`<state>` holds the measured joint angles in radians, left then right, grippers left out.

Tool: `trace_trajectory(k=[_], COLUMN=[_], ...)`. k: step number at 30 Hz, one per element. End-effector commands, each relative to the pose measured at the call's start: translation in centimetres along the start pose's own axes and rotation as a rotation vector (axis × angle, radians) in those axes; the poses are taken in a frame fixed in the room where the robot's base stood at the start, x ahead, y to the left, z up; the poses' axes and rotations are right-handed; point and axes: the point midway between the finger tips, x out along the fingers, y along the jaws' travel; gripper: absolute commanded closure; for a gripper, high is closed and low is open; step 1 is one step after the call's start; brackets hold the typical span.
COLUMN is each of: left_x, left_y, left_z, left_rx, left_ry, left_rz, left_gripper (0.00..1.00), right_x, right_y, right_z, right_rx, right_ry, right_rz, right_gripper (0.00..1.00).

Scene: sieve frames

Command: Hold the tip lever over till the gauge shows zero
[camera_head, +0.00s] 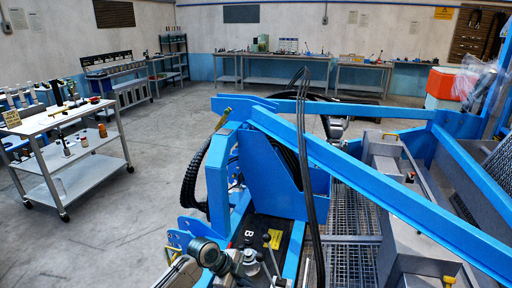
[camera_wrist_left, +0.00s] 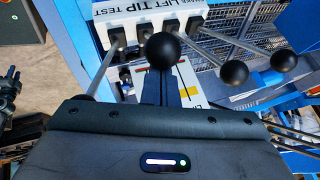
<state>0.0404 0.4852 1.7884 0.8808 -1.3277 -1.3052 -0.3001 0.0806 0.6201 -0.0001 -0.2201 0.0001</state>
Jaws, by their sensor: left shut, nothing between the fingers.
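In the left wrist view, a white panel strip (camera_wrist_left: 175,19) carries the words "LIFT TIP TEST". Several levers with round black knobs come out of slots below it. One knob (camera_wrist_left: 163,50) stands just ahead of my left gripper, a second knob (camera_wrist_left: 234,72) and a third (camera_wrist_left: 283,60) lie to its right. Which is the tip lever I cannot tell for sure. A white plate with coloured marks (camera_wrist_left: 188,75) sits behind the nearest knob, partly hidden; no gauge reading can be made out. My left gripper (camera_head: 236,262) is shut and empty. My right gripper is not in view.
A blue steel machine frame (camera_head: 350,170) with hanging black hoses and mesh walkway (camera_head: 350,262) fills the right. A white trolley (camera_head: 85,175) with bottles stands at left. Workbenches (camera_head: 305,82) line the back wall. The grey floor (camera_head: 150,200) between is clear.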

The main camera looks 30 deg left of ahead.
Motion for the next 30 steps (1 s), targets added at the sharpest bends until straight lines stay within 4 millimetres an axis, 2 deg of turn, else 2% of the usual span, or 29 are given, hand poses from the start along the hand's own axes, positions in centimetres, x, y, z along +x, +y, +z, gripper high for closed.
trace_trajectory(k=[5,21,30], left_x=[0.2,3.2,3.7], left_y=[0.0,0.0,0.0], left_z=[-0.2,-5.8,-6.5], left_rx=[-0.001,-0.002,0.0], left_ry=[0.0,0.003,-0.001], left_rz=[0.0,0.0,0.0], left_gripper=[1.0,1.0,1.0], right_x=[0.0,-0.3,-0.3], right_y=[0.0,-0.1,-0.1], right_z=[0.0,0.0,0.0], right_rx=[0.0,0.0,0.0], right_ry=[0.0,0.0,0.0], right_rz=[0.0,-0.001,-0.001], right_gripper=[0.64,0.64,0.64])
